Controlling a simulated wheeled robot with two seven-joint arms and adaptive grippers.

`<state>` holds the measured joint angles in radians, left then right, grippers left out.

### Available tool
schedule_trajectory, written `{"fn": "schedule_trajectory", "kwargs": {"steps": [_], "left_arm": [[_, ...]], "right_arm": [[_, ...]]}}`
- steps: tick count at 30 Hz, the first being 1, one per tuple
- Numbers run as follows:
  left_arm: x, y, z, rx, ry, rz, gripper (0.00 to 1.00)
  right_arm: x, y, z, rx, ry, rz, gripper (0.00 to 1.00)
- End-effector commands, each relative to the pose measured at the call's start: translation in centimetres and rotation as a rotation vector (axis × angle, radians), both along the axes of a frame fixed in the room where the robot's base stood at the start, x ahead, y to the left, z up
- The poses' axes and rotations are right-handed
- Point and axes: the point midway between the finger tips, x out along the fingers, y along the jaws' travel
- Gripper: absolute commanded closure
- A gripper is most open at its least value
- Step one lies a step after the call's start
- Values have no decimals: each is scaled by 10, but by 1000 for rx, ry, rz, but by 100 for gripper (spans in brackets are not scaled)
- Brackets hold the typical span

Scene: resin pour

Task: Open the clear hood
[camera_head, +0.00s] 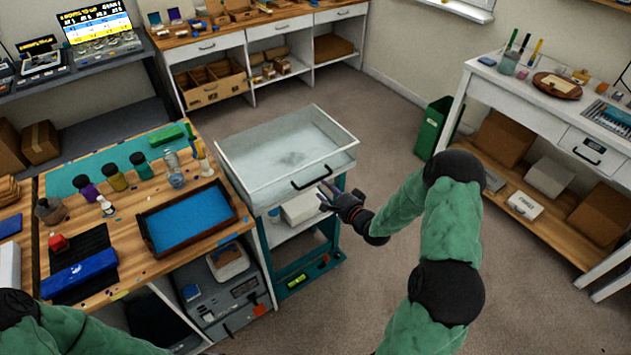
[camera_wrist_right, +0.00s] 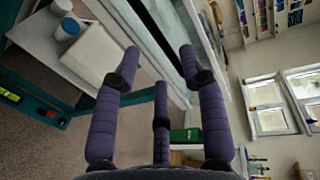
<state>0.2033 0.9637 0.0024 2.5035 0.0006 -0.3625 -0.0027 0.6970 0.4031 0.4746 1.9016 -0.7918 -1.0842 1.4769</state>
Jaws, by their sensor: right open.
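The clear hood (camera_head: 285,152) is a transparent box-like cover with a white frame, lying closed on top of a teal and white cart. A black bar handle (camera_head: 311,177) is on its front face. My right gripper (camera_head: 328,193) is just to the right of and below the handle, open and empty, apart from it as far as I can tell. In the right wrist view its purple fingers (camera_wrist_right: 160,85) are spread, with the black handle bar and the hood's edge beyond them. Only parts of my left arm show at the lower left; its gripper is not seen.
A wooden workbench (camera_head: 130,230) with bottles and a blue-lined tray (camera_head: 188,216) stands left of the cart. A green bin (camera_head: 432,128) and a white table (camera_head: 545,105) are at the right. The cart's lower shelf holds a white box (camera_head: 301,208). Carpet is clear right of the cart.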

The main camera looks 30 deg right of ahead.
Motion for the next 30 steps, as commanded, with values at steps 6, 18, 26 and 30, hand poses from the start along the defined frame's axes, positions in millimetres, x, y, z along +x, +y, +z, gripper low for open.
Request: {"fn": "schedule_trajectory", "kwargs": {"steps": [6,18,26,30], "left_arm": [[0,0,-9,0,0,-1,60],[0,0,-14,0,0,-1,60],[0,0,-13,0,0,-1,60],[0,0,-13,0,0,-1,60]], "right_arm": [[38,4,-10,-1,-1,2,58],[69,6,-15,0,1,0,58],[69,6,-15,0,1,0,66],[69,6,-15,0,1,0,100]]}}
